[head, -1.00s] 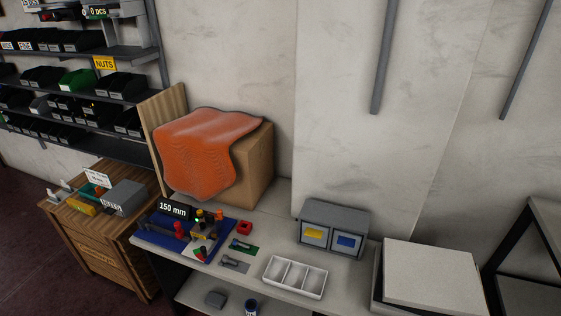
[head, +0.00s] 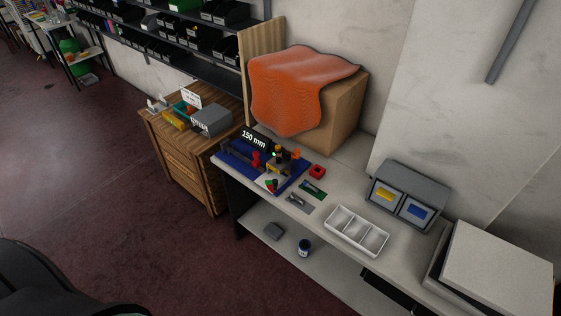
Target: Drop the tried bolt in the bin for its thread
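A grey two-compartment bin (head: 409,178) stands at the right of the bench, with a yellow label (head: 388,194) on its left front and a blue label (head: 416,210) on its right front. A dark bolt-like piece lies on a green card (head: 319,194) on the bench. Another lies on a grey card (head: 298,208) just in front of it. Both are too small to show their threads, and I cannot tell which is the tried bolt. Neither gripper is in view.
A white three-compartment tray (head: 357,231) sits in front of the bin. An orange cloth (head: 297,88) drapes a cardboard box (head: 345,112). A wooden cabinet (head: 186,172) stands left. The floor ahead is clear.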

